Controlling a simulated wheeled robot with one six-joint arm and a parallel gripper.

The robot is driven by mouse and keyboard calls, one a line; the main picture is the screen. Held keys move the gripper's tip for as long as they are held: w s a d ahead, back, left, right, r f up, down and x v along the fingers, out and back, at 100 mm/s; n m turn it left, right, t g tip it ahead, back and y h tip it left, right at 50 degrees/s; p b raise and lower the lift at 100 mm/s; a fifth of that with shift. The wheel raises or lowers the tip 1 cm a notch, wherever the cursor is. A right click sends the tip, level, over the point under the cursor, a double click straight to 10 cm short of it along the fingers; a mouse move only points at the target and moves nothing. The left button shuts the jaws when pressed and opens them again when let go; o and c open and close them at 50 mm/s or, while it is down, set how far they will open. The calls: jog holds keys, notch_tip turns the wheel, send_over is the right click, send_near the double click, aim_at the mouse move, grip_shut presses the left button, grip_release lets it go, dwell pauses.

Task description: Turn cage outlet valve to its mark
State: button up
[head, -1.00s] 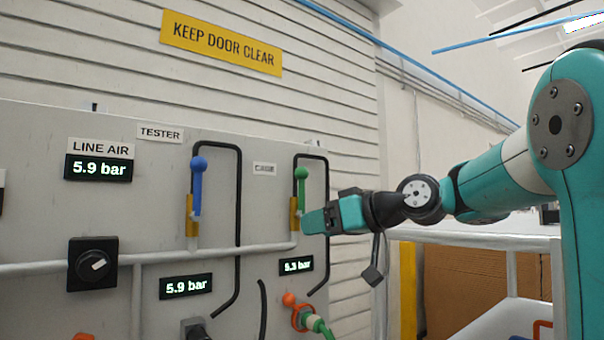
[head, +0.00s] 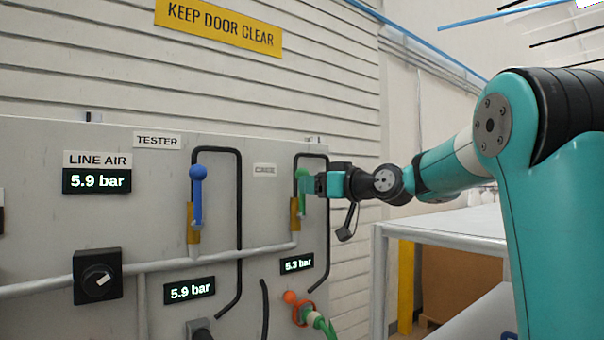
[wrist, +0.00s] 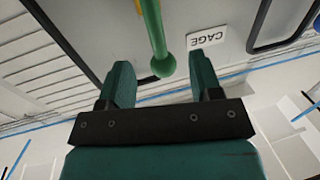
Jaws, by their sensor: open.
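The cage outlet valve has a green lever with a ball end (head: 302,178), upright on a brass body (head: 294,212) beside the CAGE label (head: 265,170) in the head view. My gripper (head: 308,184) is at the lever's right side, overlapping it in that view. In the wrist view the green lever (wrist: 154,32) hangs from the top edge, its ball end between the two open teal fingers of my gripper (wrist: 161,85). There are gaps on both sides of the ball, so I see no grip on it. The valve's mark is not discernible.
A blue-lever valve (head: 197,195) stands to the left under the TESTER label (head: 157,141). The cage gauge (head: 297,264) reads 5.3 bar. A black bent pipe (head: 327,225) runs close beside the green lever. A pale table (head: 450,228) is at the right.

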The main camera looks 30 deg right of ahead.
jog(key=shift+p+x, duration=0.75)
jog(key=shift+x, duration=1.55)
jog(key=shift+c, duration=0.4)
grip_shut()
